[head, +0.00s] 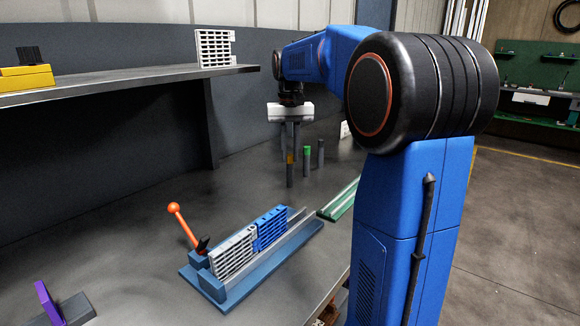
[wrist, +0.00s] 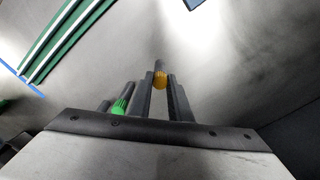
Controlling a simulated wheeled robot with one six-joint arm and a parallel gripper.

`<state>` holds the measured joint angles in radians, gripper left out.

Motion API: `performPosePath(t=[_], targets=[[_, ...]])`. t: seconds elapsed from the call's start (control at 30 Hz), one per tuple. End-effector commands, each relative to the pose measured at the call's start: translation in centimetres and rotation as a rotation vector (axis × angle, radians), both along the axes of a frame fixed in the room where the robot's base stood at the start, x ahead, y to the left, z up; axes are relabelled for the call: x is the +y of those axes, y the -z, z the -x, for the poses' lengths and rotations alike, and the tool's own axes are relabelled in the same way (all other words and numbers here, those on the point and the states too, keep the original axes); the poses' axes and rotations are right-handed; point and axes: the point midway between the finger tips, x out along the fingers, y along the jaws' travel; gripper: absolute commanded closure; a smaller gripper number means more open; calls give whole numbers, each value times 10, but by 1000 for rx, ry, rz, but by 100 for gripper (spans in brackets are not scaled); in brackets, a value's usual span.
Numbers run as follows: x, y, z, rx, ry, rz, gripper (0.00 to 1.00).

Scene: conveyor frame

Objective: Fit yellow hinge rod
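The yellow hinge rod is a dark upright rod with a yellow collar (head: 290,158). It stands in line below my gripper (head: 290,150) in the head view. In the wrist view my gripper (wrist: 160,80) has its two dark fingers close on both sides of the yellow collar (wrist: 160,79), which fills the gap between them. I cannot tell whether the rod's lower end touches the table. A blue fixture (head: 232,294) at the front holds a grey hinge block (head: 232,254) and a blue one (head: 270,228) side by side.
A green-capped rod (head: 307,151) and a dark rod (head: 321,153) stand close to the right. An orange-knobbed lever (head: 180,218) rises from the fixture. A green rail (head: 342,204) lies right of it. A shelf (head: 120,84) overhangs the left. Open table lies left of the rods.

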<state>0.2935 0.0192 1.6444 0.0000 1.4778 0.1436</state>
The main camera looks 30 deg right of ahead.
Motion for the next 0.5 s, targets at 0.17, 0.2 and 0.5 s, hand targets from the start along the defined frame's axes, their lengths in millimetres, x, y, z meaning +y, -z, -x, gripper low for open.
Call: performPosePath(t=[0.17,0.2,0.5], targets=[[0,-3,0,0,0,0,100],[0,-5,0,-1,0,0,100],[0,-34,-1,-2,0,1,100]])
